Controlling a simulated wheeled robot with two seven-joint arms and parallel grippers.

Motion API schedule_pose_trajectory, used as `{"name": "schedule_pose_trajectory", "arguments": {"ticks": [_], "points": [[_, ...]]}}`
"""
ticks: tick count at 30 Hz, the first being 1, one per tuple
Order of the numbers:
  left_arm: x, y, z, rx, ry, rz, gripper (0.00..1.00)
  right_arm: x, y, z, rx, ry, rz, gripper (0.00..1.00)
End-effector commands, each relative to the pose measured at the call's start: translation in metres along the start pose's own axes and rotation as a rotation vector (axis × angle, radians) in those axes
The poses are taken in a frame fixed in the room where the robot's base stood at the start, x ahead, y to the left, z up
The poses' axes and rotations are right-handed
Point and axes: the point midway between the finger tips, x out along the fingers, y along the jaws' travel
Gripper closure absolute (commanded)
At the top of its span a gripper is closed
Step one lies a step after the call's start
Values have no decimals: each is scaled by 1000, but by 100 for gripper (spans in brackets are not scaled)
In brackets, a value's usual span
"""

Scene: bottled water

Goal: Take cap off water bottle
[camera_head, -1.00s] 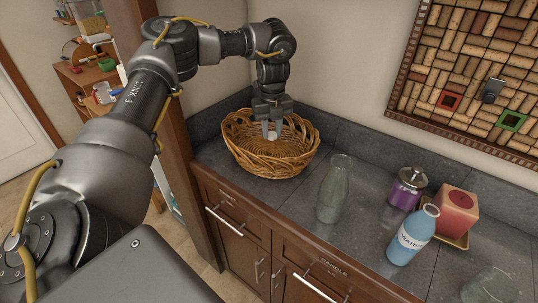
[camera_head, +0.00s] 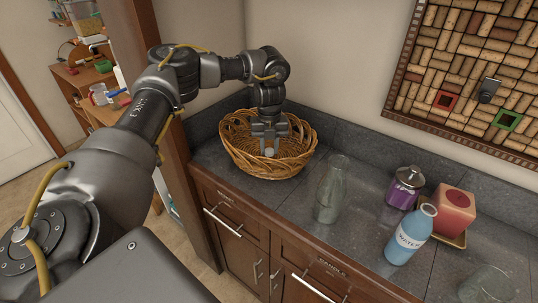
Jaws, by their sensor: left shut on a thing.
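My left gripper (camera_head: 269,147) is lowered into the wicker basket (camera_head: 240,158) at the back left of the counter. It is shut on a small whitish cap (camera_head: 268,152), which shows between its fingertips inside the basket. I cannot tell whether the cap touches the basket's bottom. The blue water bottle (camera_head: 411,236), with a white label reading WATER, stands upright at the right of the counter, and its top shows no cap. My right gripper is not in view.
A clear glass bottle (camera_head: 331,192) stands between the basket and the water bottle. A purple jar (camera_head: 404,190) and a red candle (camera_head: 453,212) on a tray stand behind the water bottle. Another clear glass thing (camera_head: 486,285) is at the lower right. The wall rises behind.

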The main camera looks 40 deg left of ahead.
Motion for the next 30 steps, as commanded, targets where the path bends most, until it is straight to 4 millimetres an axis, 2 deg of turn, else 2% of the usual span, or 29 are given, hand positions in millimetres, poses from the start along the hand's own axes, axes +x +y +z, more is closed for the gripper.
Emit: {"name": "schedule_pose_trajectory", "arguments": {"ticks": [9,21,22,26,30], "points": [[35,1,-1,-1,1,2,100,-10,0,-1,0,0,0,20],[41,0,0,0,1,2,100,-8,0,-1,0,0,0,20],[40,0,0,0,0,1,70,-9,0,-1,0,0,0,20],[40,0,0,0,0,1,53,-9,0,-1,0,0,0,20],[40,0,0,0,1,1,51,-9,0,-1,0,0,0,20]]}}
